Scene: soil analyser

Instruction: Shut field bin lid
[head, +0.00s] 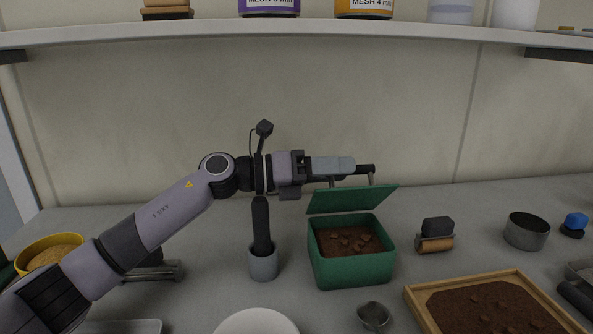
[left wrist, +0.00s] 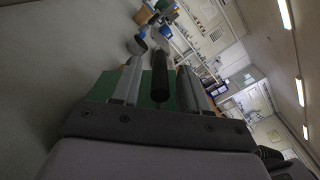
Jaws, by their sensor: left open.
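The green field bin (head: 352,270) stands on the bench with brown soil and clods inside. Its green lid (head: 352,198) is raised along the back edge, tilted up, so the soil shows. My left gripper (head: 368,172) reaches in from the left just above the lid. In the left wrist view my left gripper (left wrist: 158,80) has its two fingers apart, with green lid surface (left wrist: 107,86) showing behind them. A dark rod-shaped thing shows between the fingers there; I cannot tell whether the fingers touch the lid. My right gripper is not in view.
A grey cup (head: 263,264) with a dark handle stands left of the bin. A wooden soil tray (head: 415,301), a small metal cup (head: 373,315) and a dark block on a roller (head: 436,236) are near. A shelf (head: 300,35) spans above.

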